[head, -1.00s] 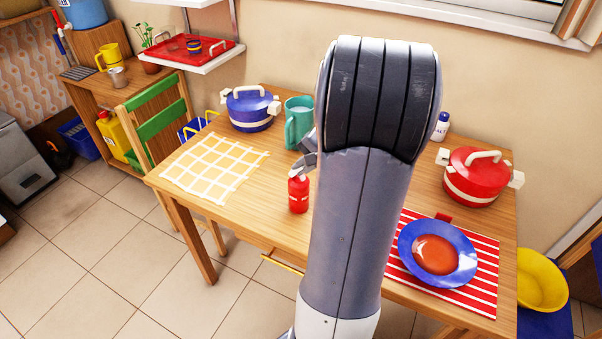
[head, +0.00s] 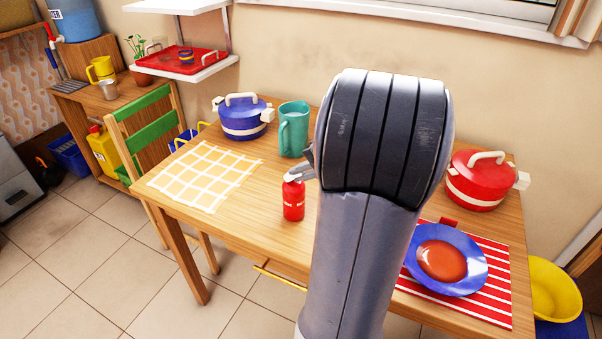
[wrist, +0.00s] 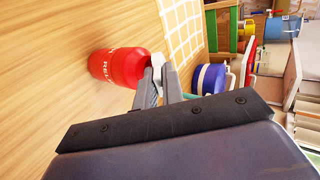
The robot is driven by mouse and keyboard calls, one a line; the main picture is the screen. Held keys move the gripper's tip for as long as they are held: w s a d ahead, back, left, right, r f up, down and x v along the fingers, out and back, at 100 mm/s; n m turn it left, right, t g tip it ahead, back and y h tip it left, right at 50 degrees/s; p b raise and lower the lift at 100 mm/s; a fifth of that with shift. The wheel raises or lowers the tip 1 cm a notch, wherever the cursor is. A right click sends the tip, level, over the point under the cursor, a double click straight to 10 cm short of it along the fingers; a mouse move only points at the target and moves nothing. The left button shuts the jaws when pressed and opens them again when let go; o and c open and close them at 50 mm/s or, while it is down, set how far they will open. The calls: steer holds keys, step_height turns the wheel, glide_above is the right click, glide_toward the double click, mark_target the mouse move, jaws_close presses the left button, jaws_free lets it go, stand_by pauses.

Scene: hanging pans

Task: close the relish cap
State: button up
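The relish bottle (head: 293,202) is red with white lettering and stands upright on the wooden table, left of my arm. In the wrist view the bottle (wrist: 115,67) lies sideways in the picture, its top end toward my fingers. My gripper (head: 300,170) is at the top of the bottle, and its fingertips partly cover the cap there. In the wrist view my gripper (wrist: 158,68) shows two grey fingers close together beside the bottle's top. Whether they touch or hold the cap, and how the cap stands, cannot be made out.
A teal pitcher (head: 292,130) and a blue pot (head: 243,125) stand behind the bottle. A yellow checked mat (head: 205,176) lies to the left. A red pot (head: 478,185) and a blue plate (head: 425,282) with red food are to the right. The table before the bottle is clear.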

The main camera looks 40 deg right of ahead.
steer(key=o, duration=0.5)
steer(key=shift+c, duration=0.2)
steer(key=shift+r+p, duration=0.1)
steer(key=shift+p, duration=0.4)
